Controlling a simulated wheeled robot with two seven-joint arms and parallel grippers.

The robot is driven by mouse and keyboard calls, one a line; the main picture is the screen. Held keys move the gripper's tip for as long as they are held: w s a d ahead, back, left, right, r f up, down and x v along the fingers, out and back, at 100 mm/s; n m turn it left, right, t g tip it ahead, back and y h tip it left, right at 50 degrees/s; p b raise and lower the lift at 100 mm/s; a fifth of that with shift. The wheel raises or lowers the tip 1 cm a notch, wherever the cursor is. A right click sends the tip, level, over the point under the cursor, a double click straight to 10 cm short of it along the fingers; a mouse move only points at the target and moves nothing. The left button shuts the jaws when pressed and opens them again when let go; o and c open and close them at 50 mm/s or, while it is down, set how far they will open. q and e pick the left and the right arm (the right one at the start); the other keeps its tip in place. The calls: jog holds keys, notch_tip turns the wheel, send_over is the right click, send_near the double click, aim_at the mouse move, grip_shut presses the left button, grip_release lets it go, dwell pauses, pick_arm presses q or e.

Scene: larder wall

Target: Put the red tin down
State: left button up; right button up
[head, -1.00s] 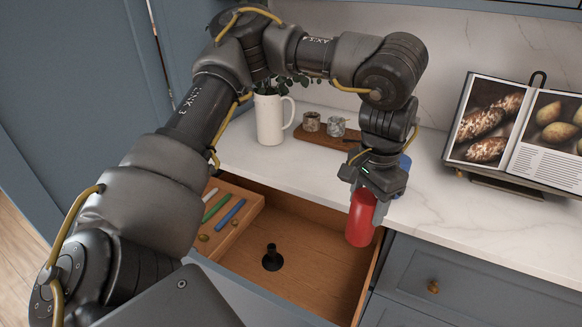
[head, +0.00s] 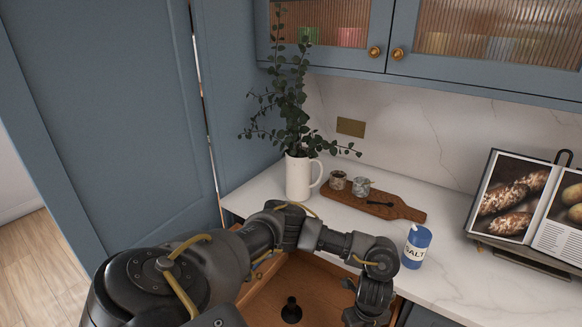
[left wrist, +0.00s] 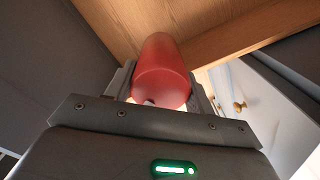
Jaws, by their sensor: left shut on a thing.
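The red tin (left wrist: 162,75) shows in the left wrist view, between the two fingers of my left gripper (left wrist: 160,92), which is shut on it. In the head view my left wrist (head: 370,296) reaches down at the right side of the open wooden drawer (head: 262,305). The fingertips and the tin are below the frame's lower edge there. Wood of the drawer (left wrist: 235,35) lies close beyond the tin in the left wrist view; I cannot tell whether they touch. My right gripper is not in view.
A black upright stand (head: 291,311) is in the drawer. On the white counter are a blue salt tub (head: 416,248), a wooden board (head: 400,209) with two small pots, a white jug (head: 299,178) with greenery and an open book on a stand (head: 510,190).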

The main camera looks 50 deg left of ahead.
pick_arm(q)
jog(key=s+a+f+m+p, duration=0.2)
jog(key=s+a+f+m, duration=0.25)
jog(key=s+f, duration=0.2)
notch_tip(320, 180, down, 10)
jog(key=a+b, duration=0.1)
jog(key=shift+s+r, duration=0.2)
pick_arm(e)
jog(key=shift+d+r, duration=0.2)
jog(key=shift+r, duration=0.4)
pick_arm(q)
jog(key=shift+b, duration=0.3)
jog(key=shift+f, duration=0.2)
jog(key=o, duration=1)
jog(key=shift+o, duration=0.2)
jog(key=shift+r, duration=0.1)
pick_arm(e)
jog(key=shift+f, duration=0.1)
